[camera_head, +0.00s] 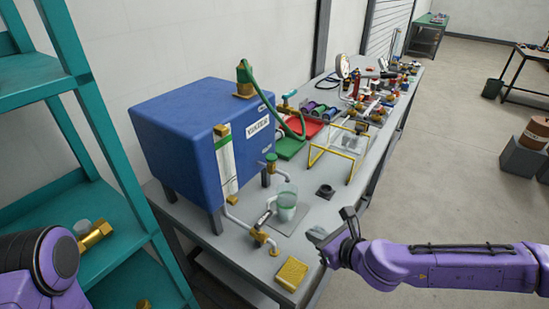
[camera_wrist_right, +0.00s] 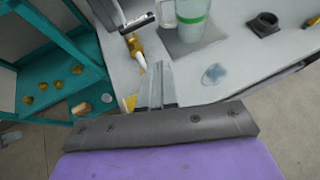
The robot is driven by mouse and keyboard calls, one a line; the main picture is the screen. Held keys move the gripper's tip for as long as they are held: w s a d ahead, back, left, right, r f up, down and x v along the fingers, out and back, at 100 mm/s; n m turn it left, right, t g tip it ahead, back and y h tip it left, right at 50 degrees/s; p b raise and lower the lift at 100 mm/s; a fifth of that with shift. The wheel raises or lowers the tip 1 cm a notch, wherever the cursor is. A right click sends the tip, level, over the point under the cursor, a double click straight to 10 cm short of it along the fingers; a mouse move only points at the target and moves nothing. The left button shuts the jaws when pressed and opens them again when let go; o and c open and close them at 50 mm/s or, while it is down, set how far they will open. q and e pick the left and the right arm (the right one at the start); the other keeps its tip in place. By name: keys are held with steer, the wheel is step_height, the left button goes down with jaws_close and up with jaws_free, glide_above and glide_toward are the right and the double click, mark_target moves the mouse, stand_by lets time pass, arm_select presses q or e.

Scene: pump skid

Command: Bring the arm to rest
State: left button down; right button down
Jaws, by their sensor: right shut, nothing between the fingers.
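My right gripper (camera_head: 318,238) hangs over the front part of the grey bench, its arm reaching in from the right. In the right wrist view its fingers (camera_wrist_right: 155,82) are together, with nothing between them. Of my left arm, only a purple part shows at the lower left; its gripper is out of view. A clear cup with a green band (camera_head: 286,204) stands below the blue tank's tap, apart from my right gripper. The cup also shows at the top of the right wrist view (camera_wrist_right: 194,30).
The blue tank (camera_head: 180,140) stands on the bench with brass valves and pipes. A yellow sponge (camera_head: 291,274) lies near the bench's front edge. A small wet-looking patch (camera_wrist_right: 215,73) lies beside my fingers. Teal shelves (camera_head: 85,225) stand left.

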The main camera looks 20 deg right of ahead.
steer(key=s+d+f+n+g+h+b, duration=0.2)
steer(key=s+d+f+n+b, duration=0.1)
steer(key=s+f+n, duration=0.4)
steer(key=s+d+f+n+g+h+b, duration=0.3)
steer(key=s+f+n, duration=0.5)
steer(key=f, duration=0.6)
steer(key=s+d+f+n+g+h+b, duration=0.2)
steer(key=s+d+f+n+h+b, duration=0.1)
steer(key=s+f+n, duration=0.5)
step_height(320, 180, down, 3)
steer(key=shift+s+f+n+g, duration=0.1)
steer(key=shift+s+n+g, duration=0.25)
steer(key=shift+n, duration=0.45)
